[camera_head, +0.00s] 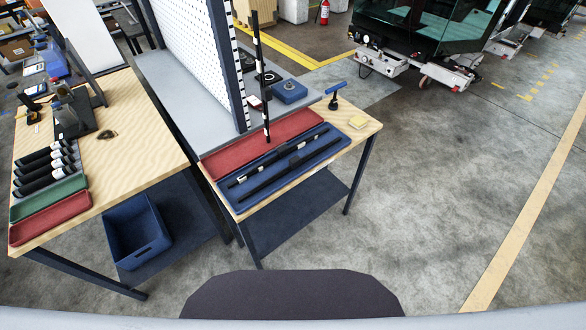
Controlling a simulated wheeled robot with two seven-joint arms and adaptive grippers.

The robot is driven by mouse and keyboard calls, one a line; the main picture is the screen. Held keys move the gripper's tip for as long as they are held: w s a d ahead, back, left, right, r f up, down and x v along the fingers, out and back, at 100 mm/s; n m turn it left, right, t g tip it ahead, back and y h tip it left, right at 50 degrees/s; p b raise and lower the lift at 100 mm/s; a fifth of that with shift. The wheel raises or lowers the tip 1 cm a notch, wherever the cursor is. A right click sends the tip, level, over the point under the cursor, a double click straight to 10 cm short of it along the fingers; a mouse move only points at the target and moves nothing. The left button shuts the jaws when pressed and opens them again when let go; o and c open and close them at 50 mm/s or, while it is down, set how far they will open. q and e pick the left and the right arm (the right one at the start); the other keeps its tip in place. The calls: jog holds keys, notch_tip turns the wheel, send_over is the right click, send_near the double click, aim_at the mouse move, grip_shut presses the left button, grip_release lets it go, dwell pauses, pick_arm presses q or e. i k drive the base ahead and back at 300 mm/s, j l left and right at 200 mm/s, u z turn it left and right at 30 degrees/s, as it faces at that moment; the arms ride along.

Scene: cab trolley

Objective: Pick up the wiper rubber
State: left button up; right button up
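Two long thin black strips lie side by side in a blue tray (237,207) on the wooden-topped workbench ahead of me. The far strip (256,172) has light marks along it. The near strip (270,182) looks plainer, with a thicker part near its middle. Another long thin black piece (262,85) with pale bands stands upright, its lower end at the red tray (220,163) behind the blue one. I cannot tell which of these is the wiper rubber. Neither of my grippers is in view.
A pegboard (190,45) rises behind. A second table (130,140) stands left, with a blue bin (137,232) below. Floor is clear at right.

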aim_at(295, 161)
jog(key=j+z, duration=0.15)
jog(key=j, duration=0.2)
jog(key=k+j+z, duration=0.1)
jog(key=j, duration=0.25)
jog(key=k+j+z, duration=0.15)
jog(key=j, duration=0.2)
jog(key=k+j+z, duration=0.15)
jog(key=j, duration=0.15)
